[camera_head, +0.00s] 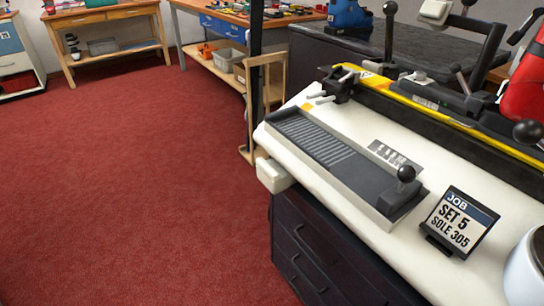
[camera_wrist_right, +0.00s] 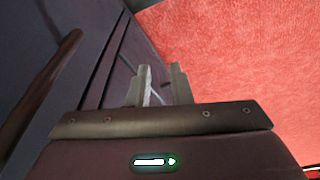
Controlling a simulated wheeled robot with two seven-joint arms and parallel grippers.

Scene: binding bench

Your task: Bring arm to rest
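Neither of my grippers shows in the head view. In the right wrist view my right gripper (camera_wrist_right: 161,82) has its two grey fingers a little apart, with nothing seen between them. It is beside a dark drawer front (camera_wrist_right: 85,60), with red carpet (camera_wrist_right: 240,65) on the other side. I cannot tell how far it is from the drawers. My left gripper is in no view.
A white-topped bench (camera_head: 290,150) over dark drawers (camera_head: 325,255) stands at right. It bears a grey ribbed slide with a ball lever (camera_head: 406,173), a job sign (camera_head: 460,222) and a yellow-edged machine (camera_head: 450,120). Open red carpet (camera_head: 130,180) lies at left.

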